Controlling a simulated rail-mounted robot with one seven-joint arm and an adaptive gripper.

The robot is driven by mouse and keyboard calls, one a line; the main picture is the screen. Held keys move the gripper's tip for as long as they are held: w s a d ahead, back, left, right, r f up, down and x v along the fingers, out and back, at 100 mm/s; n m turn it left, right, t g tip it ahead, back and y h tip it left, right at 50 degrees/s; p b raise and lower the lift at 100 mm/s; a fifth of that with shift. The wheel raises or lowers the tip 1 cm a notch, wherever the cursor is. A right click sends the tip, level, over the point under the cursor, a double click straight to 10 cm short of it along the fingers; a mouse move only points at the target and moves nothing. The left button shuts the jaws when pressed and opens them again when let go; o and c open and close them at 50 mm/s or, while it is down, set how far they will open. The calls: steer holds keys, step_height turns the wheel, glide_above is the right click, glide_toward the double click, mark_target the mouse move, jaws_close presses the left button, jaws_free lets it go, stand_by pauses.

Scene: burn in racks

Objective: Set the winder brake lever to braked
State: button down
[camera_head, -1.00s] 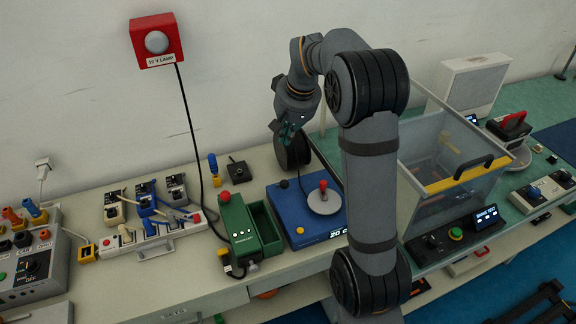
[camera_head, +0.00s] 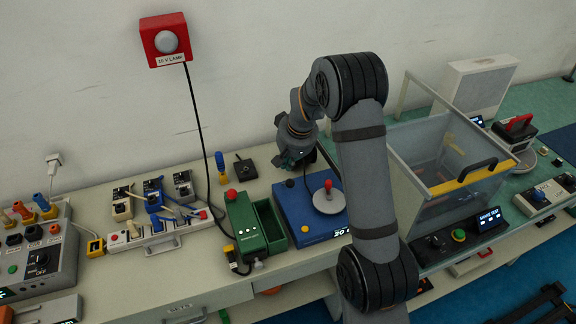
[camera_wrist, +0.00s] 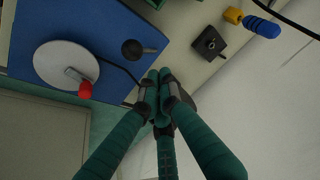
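The winder is a blue box (camera_head: 297,215) with a grey disc (camera_head: 328,201) and a red crank knob (camera_head: 327,184). A short black lever with a ball end (camera_head: 290,183) stands at its back left corner; in the wrist view this lever (camera_wrist: 132,49) points right. I take it as the brake lever, but no label is readable. My gripper (camera_head: 287,164) is just behind and above it. In the wrist view my gripper's green fingers (camera_wrist: 157,92) are together, apart from the lever, with nothing visible between them. The lever's set position cannot be told.
A green box with an open tray (camera_head: 268,222) stands left of the winder. A small black switch box (camera_head: 244,169) and a blue-handled tool (camera_head: 220,162) lie behind it. A clear bin with a yellow edge (camera_head: 474,178) stands right of my arm. The wall is close behind.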

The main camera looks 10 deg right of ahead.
mark_target(287, 184)
steer(key=shift+s+f, duration=0.4)
steer(key=shift+s, duration=0.15)
steer(key=shift+s+f+b, duration=0.15)
steer(key=shift+f+b, duration=0.05)
steer(key=shift+b, duration=0.25)
steer(key=shift+s, duration=0.2)
steer(key=shift+s+b, duration=0.1)
steer(key=shift+b, duration=0.25)
steer(key=shift+s+f+b, duration=0.15)
steer(key=shift+b, duration=0.25)
steer(key=s+f+b, duration=0.1)
steer(key=b, duration=0.1)
steer(key=s+f+b, duration=0.1)
steer(key=s+b, duration=0.1)
steer(key=b, duration=0.1)
steer(key=s+f+b, duration=0.1)
steer(key=b, duration=0.2)
steer(key=shift+s+d+f, duration=0.15)
steer(key=shift+d+f, duration=0.1)
steer(key=shift+d, duration=0.05)
steer(key=shift+b, duration=0.3)
